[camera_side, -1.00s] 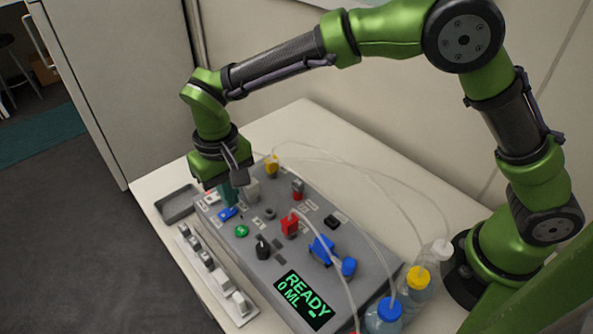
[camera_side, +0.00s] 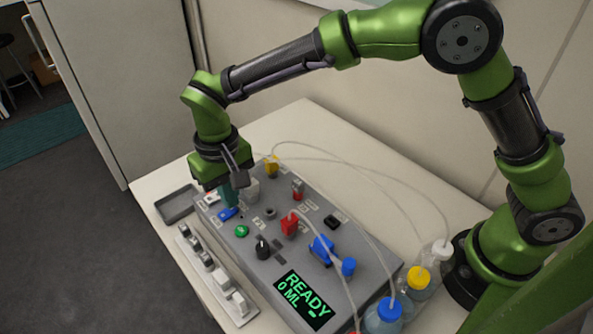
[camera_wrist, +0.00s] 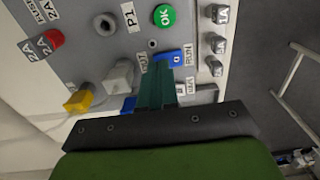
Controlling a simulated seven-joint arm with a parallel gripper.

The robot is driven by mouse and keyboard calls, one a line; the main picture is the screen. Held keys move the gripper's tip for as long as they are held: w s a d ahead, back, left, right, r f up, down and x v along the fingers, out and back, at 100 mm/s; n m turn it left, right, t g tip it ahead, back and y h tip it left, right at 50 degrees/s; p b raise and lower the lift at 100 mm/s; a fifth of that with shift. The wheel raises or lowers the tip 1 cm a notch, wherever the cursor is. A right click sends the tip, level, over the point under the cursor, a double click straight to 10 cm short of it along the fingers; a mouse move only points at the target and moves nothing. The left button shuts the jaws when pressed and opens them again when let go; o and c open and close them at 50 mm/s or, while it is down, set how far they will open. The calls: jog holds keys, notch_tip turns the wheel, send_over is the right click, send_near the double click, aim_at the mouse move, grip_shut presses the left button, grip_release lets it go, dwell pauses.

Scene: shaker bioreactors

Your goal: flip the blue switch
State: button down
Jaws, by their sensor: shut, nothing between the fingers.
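The blue switch (camera_side: 228,214) sits on the grey control panel (camera_side: 262,247), near its far left end. In the wrist view the blue switch (camera_wrist: 175,58) shows a small white mark, with a RUN label beside it. My gripper (camera_side: 231,204) points down with its teal fingers shut and empty, their tips right at the switch. In the wrist view the fingers (camera_wrist: 160,68) cover part of the switch. I cannot tell whether they touch it. A second patch of blue (camera_wrist: 128,105) shows beside the fingers, partly hidden.
A green button (camera_side: 241,231), a black knob (camera_side: 263,248) and a red part (camera_side: 290,226) stand on the panel nearby. A yellow part (camera_side: 272,166) stands behind. A white strip (camera_side: 214,275) lies along the front; a grey tray (camera_side: 177,204) sits at left. Thin tubes arch to capped bottles (camera_side: 383,318).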

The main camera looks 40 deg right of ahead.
aim_at(243, 212)
jog(key=shift+f, duration=0.75)
jog(key=shift+r, duration=3.6)
jog(key=shift+w, duration=0.1)
jog(key=shift+s+d+f+n, duration=0.4)
jog(key=shift+s+d+f, duration=0.1)
jog(key=shift+s+d, duration=0.3)
jog(key=s+d+r+m+t, duration=0.1)
jog(key=s+d+r+t, duration=0.1)
jog(key=s+d, duration=0.3)
jog(key=s+d+r+m+t+y, duration=0.1)
jog(key=s+d+r, duration=0.3)
jog(key=d, duration=0.7)
jog(key=s+d+r+m+t+y, duration=0.1)
jog(key=s+d+r+m+t, duration=0.1)
jog(key=s+d+r+t, duration=0.2)
jog(key=s+d, duration=0.2)
jog(key=d, duration=0.2)
jog(key=shift+m, duration=0.4)
